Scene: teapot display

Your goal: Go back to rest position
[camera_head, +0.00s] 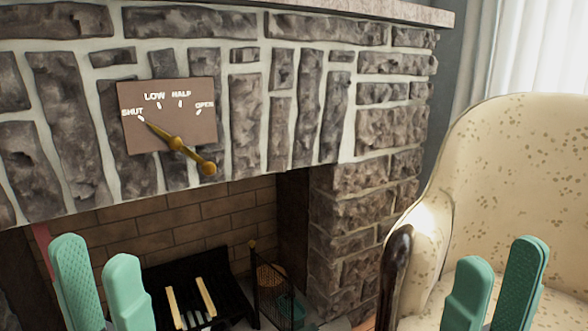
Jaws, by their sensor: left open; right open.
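My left gripper (100,275) shows at the lower left as two green fingers, apart and empty, in front of the fireplace opening. My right gripper (492,280) shows at the lower right, also two green fingers apart and empty, in front of the armchair. Neither gripper appears to touch anything. The rest of both arms is out of the picture.
A stone fireplace (250,120) fills the left and middle. Its brown damper plate (190,120) carries a brass lever (178,145) with its tip by SHUT. A dark grate (190,283) sits inside. A cream armchair (520,170) stands right, with a dark wooden arm (396,270).

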